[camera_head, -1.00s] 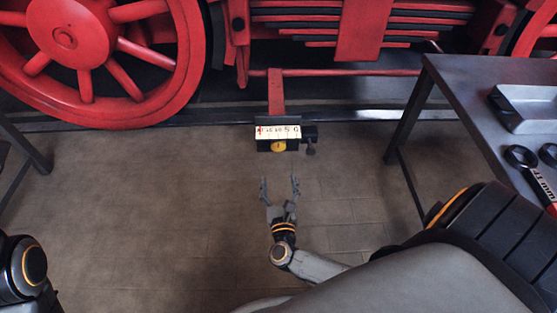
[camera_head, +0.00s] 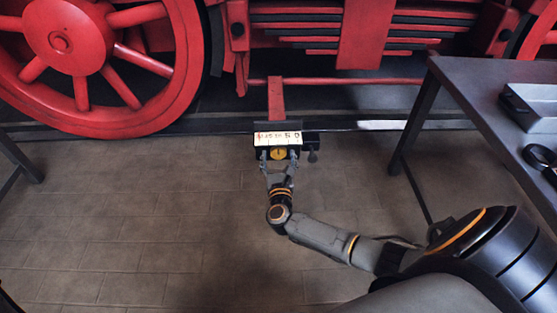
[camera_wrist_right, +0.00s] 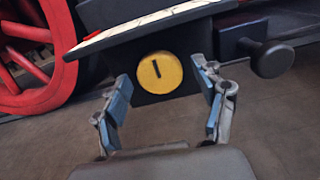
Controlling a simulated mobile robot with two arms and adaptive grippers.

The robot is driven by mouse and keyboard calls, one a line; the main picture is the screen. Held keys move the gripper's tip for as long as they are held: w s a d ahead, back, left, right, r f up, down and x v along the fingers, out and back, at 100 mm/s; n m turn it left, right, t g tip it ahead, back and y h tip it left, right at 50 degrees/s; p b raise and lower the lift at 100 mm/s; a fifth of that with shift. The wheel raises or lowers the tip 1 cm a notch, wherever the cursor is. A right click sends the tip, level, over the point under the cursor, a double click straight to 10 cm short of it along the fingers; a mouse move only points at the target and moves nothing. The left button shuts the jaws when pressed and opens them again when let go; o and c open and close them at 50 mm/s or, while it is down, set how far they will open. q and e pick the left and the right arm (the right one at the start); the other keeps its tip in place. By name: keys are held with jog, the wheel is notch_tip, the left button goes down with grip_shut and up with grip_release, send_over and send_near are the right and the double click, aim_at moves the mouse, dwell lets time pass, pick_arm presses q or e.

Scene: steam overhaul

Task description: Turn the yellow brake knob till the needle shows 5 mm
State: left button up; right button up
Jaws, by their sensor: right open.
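The yellow brake knob (camera_head: 278,154) is a round disc with a dark slot, on the front of a dark box under a white scale (camera_head: 277,138). In the right wrist view the knob (camera_wrist_right: 160,72) shows its slot close to upright, tilted slightly. The scale's edge (camera_wrist_right: 150,22) runs above it with a red needle mark at its left end; the reading cannot be made out. My right gripper (camera_head: 278,163) is open, its fingers to the left and right of the knob and apart from it. In the wrist view its blue fingertips (camera_wrist_right: 163,88) flank the knob. My left gripper is not in view.
A black side knob (camera_wrist_right: 272,59) sticks out at the box's right. A red wheel (camera_head: 95,60) and red frame stand behind. A dark table (camera_head: 470,85) with a grey tray is at the right. The floor in front is clear.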

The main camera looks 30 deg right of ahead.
jog(key=shift+w+d, duration=0.15)
jog(key=shift+w, duration=0.1)
jog(key=c, duration=1.1)
jog(key=shift+c, duration=0.2)
